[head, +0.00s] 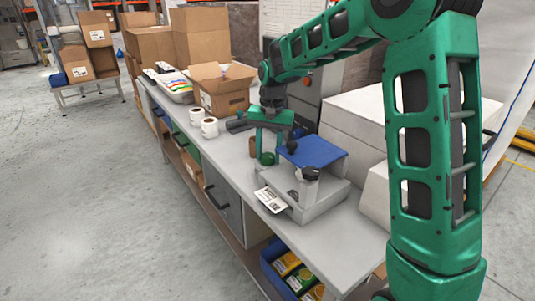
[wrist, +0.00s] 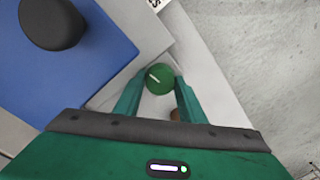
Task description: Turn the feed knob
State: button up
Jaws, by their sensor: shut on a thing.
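The feed knob (wrist: 159,80) is a round green knob with a white pointer line, seen close up in the wrist view. The line points to the upper left. My gripper (wrist: 157,84) is shut on the knob, one finger on each side of it. In the head view my gripper (head: 267,157) reaches down at the left side of the grey weigher (head: 318,205). The knob is mostly hidden by the fingers there. The weigher has a blue plate (head: 313,150) on top, also seen in the wrist view (wrist: 75,70).
A dark round knob (wrist: 52,22) stands on the blue plate. A printed label (head: 270,199) lies at the weigher's front edge. A blue bin (head: 270,262) sits below. The floor at left is clear.

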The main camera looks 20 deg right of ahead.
aim_at(270, 155)
jog(key=o, duration=1)
jog(key=shift+o, duration=0.2)
jog(key=shift+r, duration=0.1)
notch_tip(270, 155, up, 11)
jog(key=shift+d+f, duration=0.2)
